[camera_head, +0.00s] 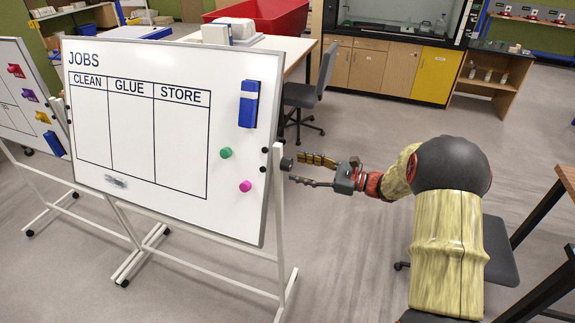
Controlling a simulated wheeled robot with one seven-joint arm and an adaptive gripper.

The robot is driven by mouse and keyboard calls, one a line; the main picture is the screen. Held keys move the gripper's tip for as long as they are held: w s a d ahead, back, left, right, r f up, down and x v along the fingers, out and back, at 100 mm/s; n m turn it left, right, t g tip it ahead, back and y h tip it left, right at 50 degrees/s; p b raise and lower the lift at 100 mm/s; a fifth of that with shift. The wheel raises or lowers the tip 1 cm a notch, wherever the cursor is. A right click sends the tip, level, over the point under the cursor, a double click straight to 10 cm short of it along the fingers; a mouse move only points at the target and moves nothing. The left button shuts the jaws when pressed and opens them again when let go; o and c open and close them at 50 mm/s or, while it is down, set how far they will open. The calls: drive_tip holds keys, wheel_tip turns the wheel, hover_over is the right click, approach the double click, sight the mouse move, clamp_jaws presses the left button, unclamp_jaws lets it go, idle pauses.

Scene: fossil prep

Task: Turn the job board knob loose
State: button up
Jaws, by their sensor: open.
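The job board (235,205) is a white panel headed JOBS, with CLEAN, GLUE and STORE columns. It stands tilted on a white frame with wheels. A dark knob (287,164) sits at the right side of the board, by the top of the white upright (279,215). My gripper (298,169) is just right of the knob and points left at it. Its two fingers are apart, one above and one below the knob's height. I cannot tell whether they touch the knob.
The board carries a blue eraser (249,104), a green magnet (226,153) and a pink magnet (245,186). A second board (15,100) stands at the left. A grey chair (308,93) is behind, and a dark table (545,205) is at the right.

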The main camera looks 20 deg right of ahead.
drive_tip(key=shift+v, duration=2.8)
